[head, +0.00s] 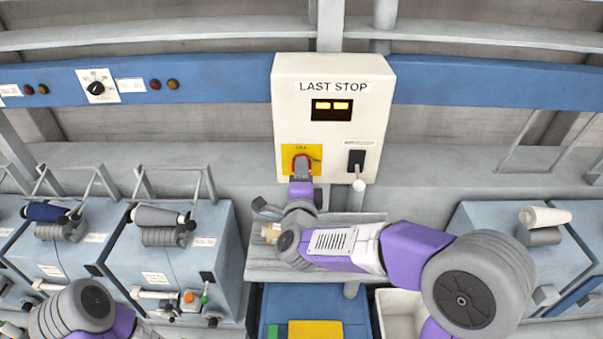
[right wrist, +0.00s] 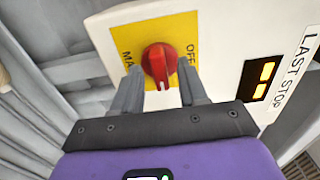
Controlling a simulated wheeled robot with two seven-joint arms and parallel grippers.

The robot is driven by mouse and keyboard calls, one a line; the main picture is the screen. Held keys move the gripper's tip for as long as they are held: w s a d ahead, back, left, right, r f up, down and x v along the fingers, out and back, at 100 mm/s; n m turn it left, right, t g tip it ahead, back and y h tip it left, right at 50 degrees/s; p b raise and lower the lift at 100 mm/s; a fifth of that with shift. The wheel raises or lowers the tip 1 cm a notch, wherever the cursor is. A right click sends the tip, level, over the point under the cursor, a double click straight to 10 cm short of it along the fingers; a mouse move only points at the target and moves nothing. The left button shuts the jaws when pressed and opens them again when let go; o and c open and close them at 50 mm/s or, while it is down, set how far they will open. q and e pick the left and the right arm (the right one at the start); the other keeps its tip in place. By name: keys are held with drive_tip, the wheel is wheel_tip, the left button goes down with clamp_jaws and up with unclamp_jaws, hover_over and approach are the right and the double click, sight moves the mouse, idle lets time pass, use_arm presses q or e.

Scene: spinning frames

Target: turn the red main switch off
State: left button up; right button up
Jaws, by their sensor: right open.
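The red main switch (right wrist: 158,62) is a rotary knob on a yellow plate (right wrist: 128,33), on the front of the white "LAST STOP" box. Partly hidden lettering, "MA" and "OFF", stands on either side of it. A white mark shows on the knob's lower end in the right wrist view. The switch also shows in the head view (head: 302,159), partly covered by my right gripper (head: 302,173). My right gripper is open, its two grey fingers on either side of the knob; whether they touch it I cannot tell. My left gripper is out of view.
The white box (head: 285,110) has a lit orange display (head: 332,107) and a black switch (head: 356,160) right of the knob. Blue-grey machines with yarn spools (head: 160,217) stand left and right. A blue crate (head: 350,315) and a white bin (head: 398,300) lie below.

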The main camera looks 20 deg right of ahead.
drive_tip(key=shift+c, duration=0.3)
clamp_jaws()
drive_tip(key=shift+n, duration=0.3)
drive_tip(key=n+p, duration=0.2)
drive_tip(key=n, duration=1.5)
drive_tip(key=shift+p, duration=0.3)
drive_tip(key=shift+n, duration=0.3)
